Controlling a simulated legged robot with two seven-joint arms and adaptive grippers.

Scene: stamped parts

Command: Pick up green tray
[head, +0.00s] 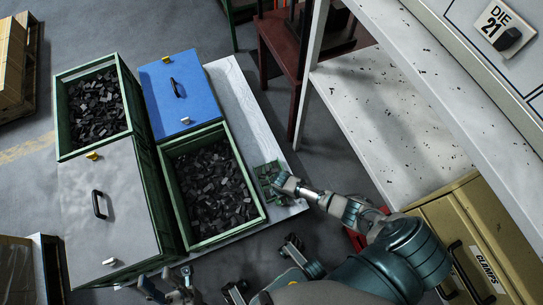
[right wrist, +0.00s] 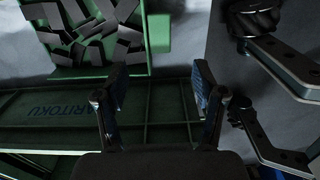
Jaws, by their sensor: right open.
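The green tray (head: 266,172) is small and holds dark pieces. It lies on the white slab right of the open bin. In the right wrist view the tray (right wrist: 158,34) fills the upper left, with dark blocks inside. My right gripper (head: 284,184) is at the tray's right edge in the head view, its fingertips hard to make out there. In the right wrist view its fingers (right wrist: 157,92) are apart with nothing between them, below the tray's near edge. My left gripper (head: 168,281) is at the bottom left, fingers spread and empty, away from the tray.
Two green bins of dark parts (head: 261,217) (head: 62,127) stand beside a blue lid (head: 196,80) and a grey lid (head: 125,220). A bin's ribbed wall (right wrist: 60,115) is close below my right fingers. A white shelf (head: 360,95) stands at right.

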